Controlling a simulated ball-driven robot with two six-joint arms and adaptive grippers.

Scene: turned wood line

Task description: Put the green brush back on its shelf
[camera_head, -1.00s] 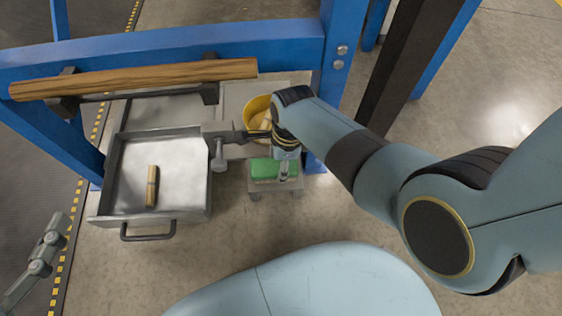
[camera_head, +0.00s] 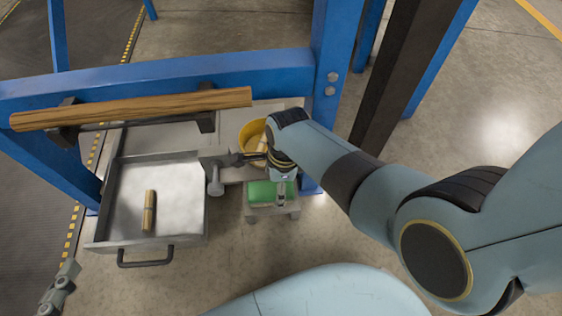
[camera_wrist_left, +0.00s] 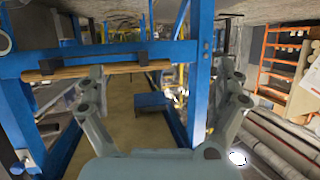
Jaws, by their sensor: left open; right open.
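The green brush (camera_head: 262,194) lies on a small grey shelf (camera_head: 262,212) low beside the bench, partly hidden by my right wrist. My right gripper (camera_head: 246,158) is open, above and slightly left of the brush, in front of the yellow bucket; its fingers are small and partly hard to make out. I cannot tell whether it touches anything. My left gripper (camera_head: 60,288) is at the lower left edge of the head view, far from the brush. In the left wrist view (camera_wrist_left: 160,75) its two fingers are spread with nothing between them.
A yellow bucket (camera_head: 247,131) with something wooden in it stands behind the brush. An open metal drawer (camera_head: 180,225) holds a short wooden piece (camera_head: 149,211). A long wooden bar (camera_head: 130,108) rests on supports along a blue frame (camera_head: 230,68). Open floor lies in front.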

